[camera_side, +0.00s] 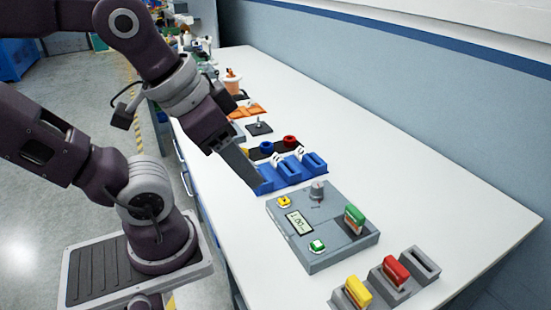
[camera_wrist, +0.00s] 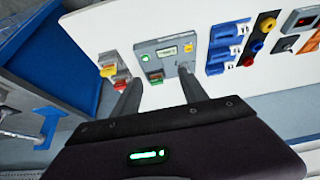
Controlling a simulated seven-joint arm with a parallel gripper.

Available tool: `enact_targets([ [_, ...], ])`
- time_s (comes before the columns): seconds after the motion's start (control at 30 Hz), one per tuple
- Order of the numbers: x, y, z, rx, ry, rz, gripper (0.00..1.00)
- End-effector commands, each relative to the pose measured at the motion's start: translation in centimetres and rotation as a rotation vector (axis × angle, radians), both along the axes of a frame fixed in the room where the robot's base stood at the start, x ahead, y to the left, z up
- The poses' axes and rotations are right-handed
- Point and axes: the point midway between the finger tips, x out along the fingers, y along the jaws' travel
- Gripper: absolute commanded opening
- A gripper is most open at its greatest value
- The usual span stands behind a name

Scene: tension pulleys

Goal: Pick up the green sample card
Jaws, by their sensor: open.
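The green sample card (camera_side: 355,217) stands upright in a slot at the right side of the grey panel box (camera_side: 297,249), in the side view. In the wrist view the green card (camera_wrist: 157,76) shows at the lower edge of the panel, between my two fingers in the picture. My gripper (camera_side: 258,184) is open and empty. In the side view its tip appears beside the blue holders, to the upper left of the card and apart from it. My gripper also shows in the wrist view (camera_wrist: 158,76), with both dark fingers spread.
The panel has a small display (camera_side: 299,221), a yellow button (camera_side: 284,202), a green button (camera_side: 317,246) and a grey knob (camera_side: 318,191). Yellow (camera_side: 358,291) and red (camera_side: 396,270) cards stand in grey holders nearby. Blue holders (camera_side: 288,173) lie beyond the panel.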

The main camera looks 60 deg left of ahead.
Motion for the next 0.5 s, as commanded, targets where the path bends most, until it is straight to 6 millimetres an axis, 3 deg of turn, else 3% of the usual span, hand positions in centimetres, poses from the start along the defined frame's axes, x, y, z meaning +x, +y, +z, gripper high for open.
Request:
enact_targets([
  [0.1,0.00,0.00,0.00,0.000,0.000,0.000,0.51],
  [0.2,0.00,0.00,0.00,0.000,0.000,0.000,0.42],
  [0.5,0.55,-0.01,0.22,0.018,0.012,-0.029,0.42],
])
